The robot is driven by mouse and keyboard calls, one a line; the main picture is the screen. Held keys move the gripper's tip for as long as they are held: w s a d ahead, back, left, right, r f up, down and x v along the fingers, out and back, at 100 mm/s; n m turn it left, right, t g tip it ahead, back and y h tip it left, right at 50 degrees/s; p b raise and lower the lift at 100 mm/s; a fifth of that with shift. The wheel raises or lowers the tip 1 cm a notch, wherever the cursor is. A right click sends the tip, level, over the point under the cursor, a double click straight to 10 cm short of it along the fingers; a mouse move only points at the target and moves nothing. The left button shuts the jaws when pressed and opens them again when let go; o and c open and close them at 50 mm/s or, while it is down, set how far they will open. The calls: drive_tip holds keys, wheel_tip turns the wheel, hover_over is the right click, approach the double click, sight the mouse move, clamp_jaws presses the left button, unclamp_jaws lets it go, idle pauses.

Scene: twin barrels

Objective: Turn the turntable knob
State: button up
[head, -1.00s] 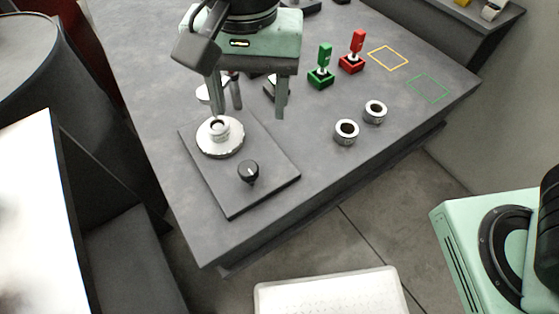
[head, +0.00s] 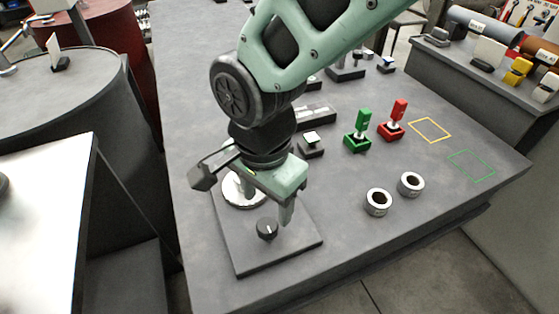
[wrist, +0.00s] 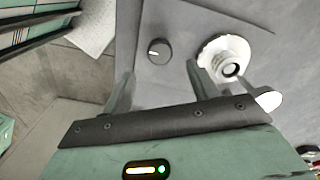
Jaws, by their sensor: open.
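The black turntable knob (head: 267,229) with a white mark stands on a dark flat base plate (head: 262,260). The white round turntable disc (head: 240,194) sits behind it on the same plate, partly covered by my gripper. My gripper points down over the plate, between disc and knob, with one finger seen just right of the knob. In the wrist view my gripper (wrist: 158,82) is open and empty. The knob (wrist: 158,51) appears between and beyond the fingertips, apart from them. The disc (wrist: 222,54) lies right of it, close to the right finger.
Two metal rings (head: 378,202) lie right of the plate. Yellow and green outlines mark bare tabletop at right. The table's front edge is close to the plate.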

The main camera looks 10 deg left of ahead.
sight(268, 225)
wheel_tip(268, 225, down, 7)
drive_tip(key=shift+r, duration=0.15)
drive_tip(key=c, duration=1)
